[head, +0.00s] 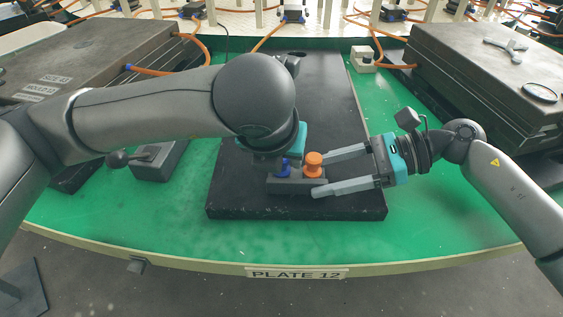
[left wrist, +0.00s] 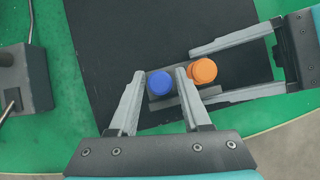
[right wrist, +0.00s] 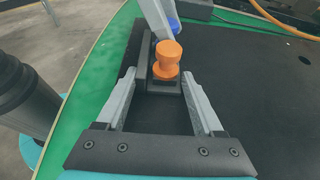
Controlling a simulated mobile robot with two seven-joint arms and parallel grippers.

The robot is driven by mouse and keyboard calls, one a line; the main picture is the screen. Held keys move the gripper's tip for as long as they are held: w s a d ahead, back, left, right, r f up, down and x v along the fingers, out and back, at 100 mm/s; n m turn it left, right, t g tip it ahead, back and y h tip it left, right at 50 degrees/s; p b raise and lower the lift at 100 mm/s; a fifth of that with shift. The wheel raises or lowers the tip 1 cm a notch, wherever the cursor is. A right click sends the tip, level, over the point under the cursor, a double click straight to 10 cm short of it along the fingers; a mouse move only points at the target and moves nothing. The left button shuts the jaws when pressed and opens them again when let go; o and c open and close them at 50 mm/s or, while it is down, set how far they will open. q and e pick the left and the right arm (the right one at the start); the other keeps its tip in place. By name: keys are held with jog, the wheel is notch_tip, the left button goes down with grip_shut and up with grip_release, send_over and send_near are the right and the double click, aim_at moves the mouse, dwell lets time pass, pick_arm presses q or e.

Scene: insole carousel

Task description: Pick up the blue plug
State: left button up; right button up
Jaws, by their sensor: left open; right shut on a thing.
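The blue plug (head: 284,168) stands upright in a small dark holder block (head: 290,184), beside the orange plug (head: 313,164). The blue plug also shows in the left wrist view (left wrist: 160,84). My left gripper (left wrist: 160,72) is open above the block, with one finger on each side of the blue plug. In the head view my left arm mostly hides its fingers. My right gripper (head: 320,173) comes in from the right, shut on the holder block around its orange-plug end. In the right wrist view the orange plug (right wrist: 167,60) stands between and just ahead of its fingertips.
The block rests on a black mat (head: 240,203) on a green table (head: 100,222). A grey box with a lever (head: 158,162) stands left of the mat. Large dark cases (head: 75,60) stand at both back corners. A small beige block (head: 363,58) sits at the back right.

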pick_arm(q)
jog(key=shift+w+f, duration=0.1)
jog(key=shift+f, duration=0.1)
grip_shut()
dwell(0.3)
notch_tip(320, 180, up, 10)
jog(key=shift+r, duration=0.1)
pick_arm(e)
jog(key=o, duration=1.5)
